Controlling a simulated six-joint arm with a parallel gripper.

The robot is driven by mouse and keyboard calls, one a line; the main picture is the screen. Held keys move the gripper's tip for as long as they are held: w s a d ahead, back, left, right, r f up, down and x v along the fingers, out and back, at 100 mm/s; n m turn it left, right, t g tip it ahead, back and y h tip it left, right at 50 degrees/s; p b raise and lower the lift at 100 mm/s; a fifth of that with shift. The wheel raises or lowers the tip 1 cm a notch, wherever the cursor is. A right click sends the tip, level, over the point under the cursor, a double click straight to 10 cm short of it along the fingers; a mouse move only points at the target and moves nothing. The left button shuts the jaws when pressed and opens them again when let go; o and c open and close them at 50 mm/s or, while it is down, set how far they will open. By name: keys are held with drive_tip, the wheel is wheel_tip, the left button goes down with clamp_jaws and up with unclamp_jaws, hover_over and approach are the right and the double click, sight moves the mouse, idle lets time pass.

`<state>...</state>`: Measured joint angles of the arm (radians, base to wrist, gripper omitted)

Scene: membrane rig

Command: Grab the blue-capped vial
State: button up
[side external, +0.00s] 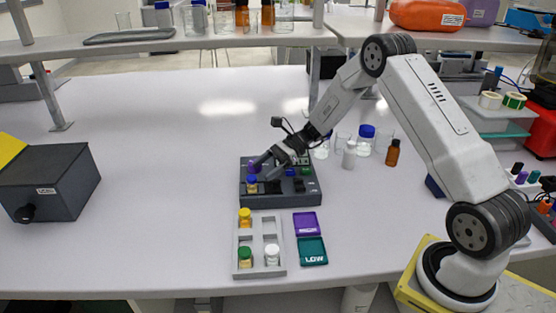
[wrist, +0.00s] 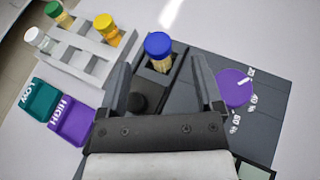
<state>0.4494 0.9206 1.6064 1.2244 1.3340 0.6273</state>
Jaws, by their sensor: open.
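The blue-capped vial (side external: 252,184) stands upright at the front left of the dark grey membrane rig (side external: 285,202). In the wrist view its blue cap (wrist: 158,44) shows from above, with yellowish contents below it, seated in a dark slot. My gripper (side external: 264,166) is over the rig, open and empty. In the wrist view the gripper (wrist: 160,66) has its fingers spread to either side of the line to the vial. The vial is just beyond the fingertips, and no finger appears to touch it.
A purple dial (wrist: 235,87) sits close to the right finger. A grey rack (side external: 259,238) holds yellow-, green- and white-capped vials. Purple (side external: 307,224) and teal (side external: 312,251) labelled pads lie beside it. Glassware and bottles (side external: 366,140) stand behind the rig. The left table is mostly clear.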

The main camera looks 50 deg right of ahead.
sight(256, 177)
drive_tip(key=shift+x, duration=2.65)
drive_tip(key=shift+s+f, duration=0.1)
drive_tip(key=shift+f, duration=0.05)
clamp_jaws()
